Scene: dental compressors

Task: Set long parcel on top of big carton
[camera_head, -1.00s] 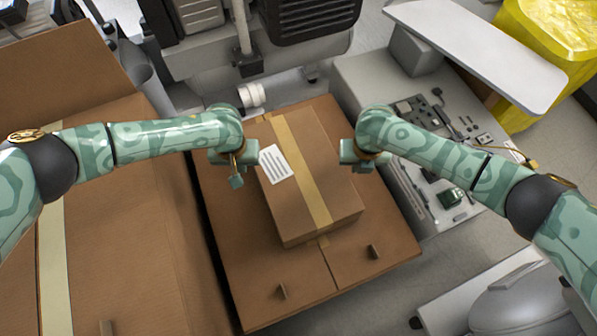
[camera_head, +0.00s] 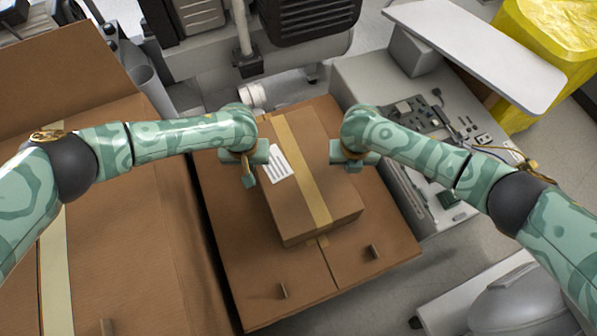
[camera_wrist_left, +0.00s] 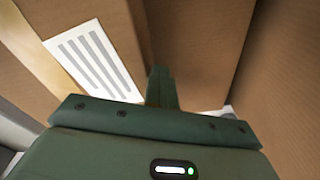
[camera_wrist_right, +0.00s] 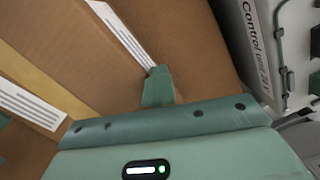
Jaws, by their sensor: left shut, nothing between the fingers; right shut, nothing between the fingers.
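The long parcel (camera_head: 318,208) is a brown box with a tan tape strip and a white label. It lies on a wide brown carton (camera_head: 265,285) in the middle of the head view. A larger taped carton (camera_head: 130,240) stands at the left; I cannot tell which is the big carton. My left gripper (camera_head: 249,180) is shut and empty at the parcel's left side. My right gripper (camera_head: 352,164) is shut and empty at its right side. The parcel also shows in the left wrist view (camera_wrist_left: 112,25) and the right wrist view (camera_wrist_right: 50,35). Contact is unclear.
A grey bench unit (camera_head: 375,78) with small parts stands to the right of the parcel. Grey machinery (camera_head: 205,60) is behind it. A yellow bag-lined bin (camera_head: 560,40) is at the back right. Grey floor (camera_head: 450,255) shows at the lower right.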

